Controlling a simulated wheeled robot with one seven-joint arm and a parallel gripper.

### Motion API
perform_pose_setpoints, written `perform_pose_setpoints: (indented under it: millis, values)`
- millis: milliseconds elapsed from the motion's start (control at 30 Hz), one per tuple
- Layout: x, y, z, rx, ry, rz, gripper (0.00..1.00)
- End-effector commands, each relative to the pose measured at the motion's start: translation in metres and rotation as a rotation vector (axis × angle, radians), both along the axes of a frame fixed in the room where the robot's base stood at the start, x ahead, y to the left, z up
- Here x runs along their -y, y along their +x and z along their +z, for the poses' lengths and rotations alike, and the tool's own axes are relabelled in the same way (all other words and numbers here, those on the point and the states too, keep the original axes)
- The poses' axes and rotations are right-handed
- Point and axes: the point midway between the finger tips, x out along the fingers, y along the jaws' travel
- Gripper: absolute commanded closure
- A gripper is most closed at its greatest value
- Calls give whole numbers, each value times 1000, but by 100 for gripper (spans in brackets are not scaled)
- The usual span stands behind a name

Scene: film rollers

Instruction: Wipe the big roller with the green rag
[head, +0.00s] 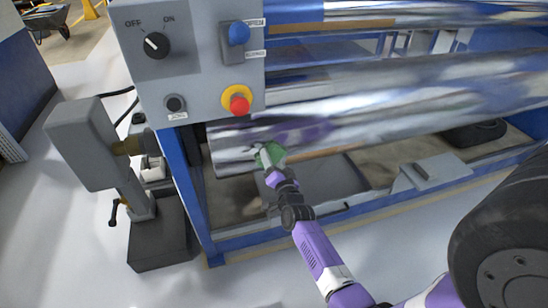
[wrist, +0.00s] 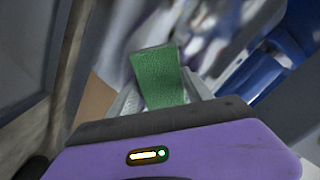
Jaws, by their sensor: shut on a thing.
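The big roller (head: 390,115) is a shiny, mirror-like cylinder that runs across the machine in the head view. My gripper (head: 266,157) is at the roller's left end, low on its front side. It is shut on the green rag (head: 274,153), which lies against or very close to the roller surface; I cannot tell whether they touch. In the wrist view the green rag (wrist: 158,77) stands up from between the fingers, with the blurred shiny roller (wrist: 205,45) behind it. The fingers are largely hidden by the rag and the gripper body.
A grey control panel (head: 195,60) with a switch, a blue button and a red button (head: 239,104) is above left of my gripper. A blue frame post (head: 190,185) stands left, and a blue lower rail (head: 350,210) runs below. Another roller (head: 400,15) is higher up.

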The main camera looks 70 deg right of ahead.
Motion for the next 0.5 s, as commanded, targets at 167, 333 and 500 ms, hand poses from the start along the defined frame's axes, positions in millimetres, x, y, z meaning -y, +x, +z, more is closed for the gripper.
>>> perform_pose_setpoints:
  millis: [167, 333, 500]
  values:
    - [0, -1, -1, -1, 1, -1, 74]
    - [-9, -9, 0, -3, 1, -1, 74]
    - [-20, -20, 1, -2, 3, -2, 74]
